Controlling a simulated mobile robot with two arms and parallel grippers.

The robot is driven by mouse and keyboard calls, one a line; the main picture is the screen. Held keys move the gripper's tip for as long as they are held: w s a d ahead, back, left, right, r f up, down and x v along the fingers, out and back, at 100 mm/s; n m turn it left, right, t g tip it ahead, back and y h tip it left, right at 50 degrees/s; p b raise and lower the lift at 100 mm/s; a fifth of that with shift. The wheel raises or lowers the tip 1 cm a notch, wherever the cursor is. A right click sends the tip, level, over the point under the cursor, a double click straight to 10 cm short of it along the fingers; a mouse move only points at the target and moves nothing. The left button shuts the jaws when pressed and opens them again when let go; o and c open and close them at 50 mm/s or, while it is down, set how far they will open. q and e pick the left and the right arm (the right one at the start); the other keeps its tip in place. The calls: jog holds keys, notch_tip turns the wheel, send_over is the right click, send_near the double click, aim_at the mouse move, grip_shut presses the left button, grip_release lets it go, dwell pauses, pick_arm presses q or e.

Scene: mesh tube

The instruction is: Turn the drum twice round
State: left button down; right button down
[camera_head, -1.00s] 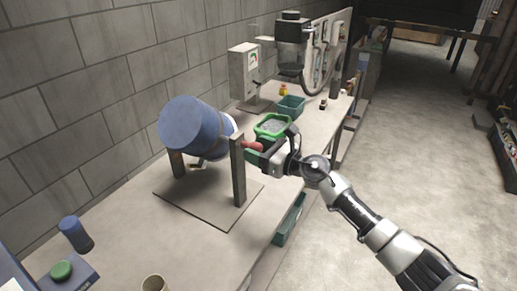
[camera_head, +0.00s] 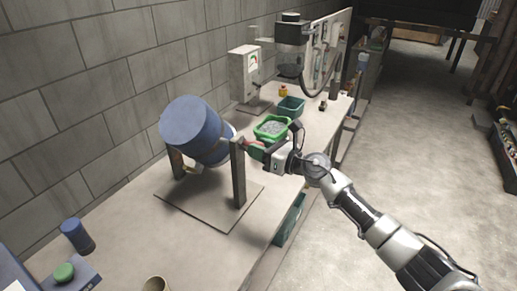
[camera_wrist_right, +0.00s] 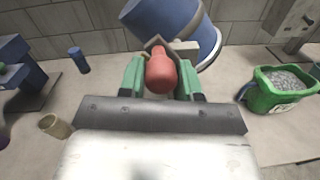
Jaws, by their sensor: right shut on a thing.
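The blue drum (camera_head: 194,128) hangs tilted between two posts on a flat base plate (camera_head: 180,205). In the right wrist view the drum (camera_wrist_right: 165,22) shows at the top, beyond the fingers. My right gripper (camera_head: 254,149) is at the crank side of the right post (camera_head: 238,175). Its green fingers are shut on the red crank handle (camera_wrist_right: 161,72), which sits between them in the wrist view. In the head view the handle is mostly hidden by the gripper. My left gripper is not in view.
A green tub of grey granules (camera_head: 272,127) stands just behind my right gripper. A teal bin (camera_head: 291,107) and a grey machine with a dial (camera_head: 244,72) stand farther back. A blue cup (camera_head: 76,235) and a tan cup (camera_head: 155,284) stand near the front.

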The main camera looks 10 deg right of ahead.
jog(key=shift+w+d+r+m+p, duration=0.3)
jog(key=shift+w+m, duration=0.1)
jog(key=shift+m, duration=0.4)
jog(key=shift+w+d+r+m+p, duration=0.25)
jog(key=shift+w+m, duration=0.15)
jog(key=shift+m, duration=0.4)
jog(key=shift+w+d+r+m+p, duration=0.2)
jog(key=shift+w+d+m+p, duration=0.15)
jog(key=shift+m, duration=0.45)
jog(key=shift+w, duration=0.1)
jog(key=c, duration=0.8)
grip_release()
jog(key=shift+b+v, duration=1.5)
jog(key=shift+v, duration=3.9)
